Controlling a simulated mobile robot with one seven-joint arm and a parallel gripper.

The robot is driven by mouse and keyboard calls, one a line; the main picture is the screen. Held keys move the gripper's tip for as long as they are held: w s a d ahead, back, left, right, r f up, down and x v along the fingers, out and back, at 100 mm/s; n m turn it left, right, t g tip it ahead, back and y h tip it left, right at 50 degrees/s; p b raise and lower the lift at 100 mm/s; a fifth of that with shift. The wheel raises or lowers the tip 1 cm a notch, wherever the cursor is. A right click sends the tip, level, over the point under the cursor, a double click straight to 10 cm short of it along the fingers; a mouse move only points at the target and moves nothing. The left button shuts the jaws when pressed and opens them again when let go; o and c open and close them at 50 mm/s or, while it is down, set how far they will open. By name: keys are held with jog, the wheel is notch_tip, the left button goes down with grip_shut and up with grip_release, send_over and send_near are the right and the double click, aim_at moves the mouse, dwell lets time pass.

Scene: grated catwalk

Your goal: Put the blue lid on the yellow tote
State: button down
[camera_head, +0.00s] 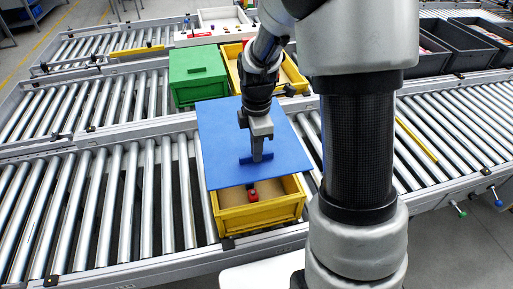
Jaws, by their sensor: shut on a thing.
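The blue lid (226,141) is a flat panel with a raised grip bar in its middle. My gripper (257,158) is shut on that bar. The yellow tote (258,216) stands on the rollers below the lid, with its near side and front part of its opening uncovered. The lid lies over the far part of the tote and reaches past it to the left and back. I cannot tell whether the lid touches the rim. A small red item (253,195) shows inside the tote, and the far part of the inside is hidden.
A green-lidded tote (197,73) and another yellow tote (292,73) stand on the conveyor behind. Dark crates (447,52) are at the back right. The rollers (95,205) to the left are clear. My arm hides part of the right side.

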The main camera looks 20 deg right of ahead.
jog(key=shift+f+b, duration=1.5)
jog(key=shift+f, duration=1)
notch_tip(320, 180, down, 3)
jog(key=shift+f+b, duration=0.15)
jog(key=shift+b, duration=0.85)
jog(key=shift+r, duration=0.2)
jog(key=shift+f+b, duration=1)
jog(key=shift+b, duration=0.4)
